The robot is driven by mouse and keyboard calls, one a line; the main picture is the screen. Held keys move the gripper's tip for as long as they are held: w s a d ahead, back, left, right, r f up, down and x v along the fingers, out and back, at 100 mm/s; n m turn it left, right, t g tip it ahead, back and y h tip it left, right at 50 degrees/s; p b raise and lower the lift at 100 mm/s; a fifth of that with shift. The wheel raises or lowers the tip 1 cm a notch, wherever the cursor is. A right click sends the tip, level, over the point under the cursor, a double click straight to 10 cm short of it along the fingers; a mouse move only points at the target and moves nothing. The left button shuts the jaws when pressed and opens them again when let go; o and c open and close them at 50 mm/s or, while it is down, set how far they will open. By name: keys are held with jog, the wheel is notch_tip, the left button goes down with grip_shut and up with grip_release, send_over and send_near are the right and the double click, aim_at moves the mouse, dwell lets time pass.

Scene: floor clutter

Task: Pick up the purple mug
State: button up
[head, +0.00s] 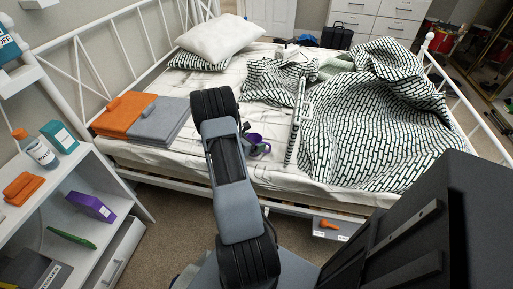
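The purple mug (256,139) sits on the white patterned bedsheet, just right of my arm in the head view. It is small in the picture, and my arm stands close to its left side, partly in front of that area. My dark grey and black arm rises from the bottom middle over the bed's near edge. I cannot tell any contact with the mug.
Orange (124,113) and grey (159,119) folded cloths lie on the bed's left. A rumpled patterned blanket (375,125) covers its right. A white shelf (60,195) stands at left; a white metal frame surrounds the bed.

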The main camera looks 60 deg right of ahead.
jog(key=c, duration=0.9)
jog(key=shift+c, duration=0.2)
